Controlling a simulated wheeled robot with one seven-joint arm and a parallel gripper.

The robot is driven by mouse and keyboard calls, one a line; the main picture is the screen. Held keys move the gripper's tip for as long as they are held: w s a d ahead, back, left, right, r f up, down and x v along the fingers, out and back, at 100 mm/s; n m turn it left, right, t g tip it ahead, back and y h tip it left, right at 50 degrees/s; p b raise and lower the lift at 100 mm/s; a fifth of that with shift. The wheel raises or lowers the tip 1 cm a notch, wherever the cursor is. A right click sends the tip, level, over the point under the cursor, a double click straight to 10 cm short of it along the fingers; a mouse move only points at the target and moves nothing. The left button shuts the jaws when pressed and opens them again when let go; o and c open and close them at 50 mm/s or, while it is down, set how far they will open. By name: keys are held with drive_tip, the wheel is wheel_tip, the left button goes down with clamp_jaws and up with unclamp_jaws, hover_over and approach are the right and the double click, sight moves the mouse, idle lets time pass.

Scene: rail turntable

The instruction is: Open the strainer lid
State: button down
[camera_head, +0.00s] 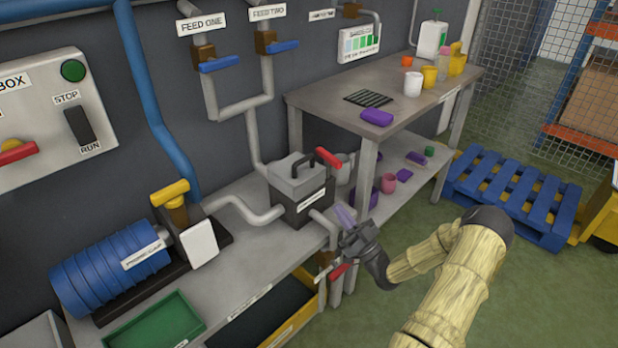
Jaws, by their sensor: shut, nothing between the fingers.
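The strainer (305,203) is a dark box with a small white label, fixed in the pipework at the right end of the bench. Its grey lid (292,166) sits on top and looks closed. A black bar with a red grip (328,157) stands up at the lid's right side. My gripper (345,215) is just right of the strainer and lower than the red grip, apart from it. Its pale purple fingers are shut and empty, pointing up and left. My wrist hides part of the pipes behind it.
A red valve handle (334,272) is just below my gripper. A grey-topped table (425,110) with cups stands behind to the right. A blue pump (110,270) and a green tray (155,322) are on the left.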

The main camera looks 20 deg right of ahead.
sight(296, 169)
drive_tip(key=shift+w+r, duration=0.1)
drive_tip(key=x, duration=1.4)
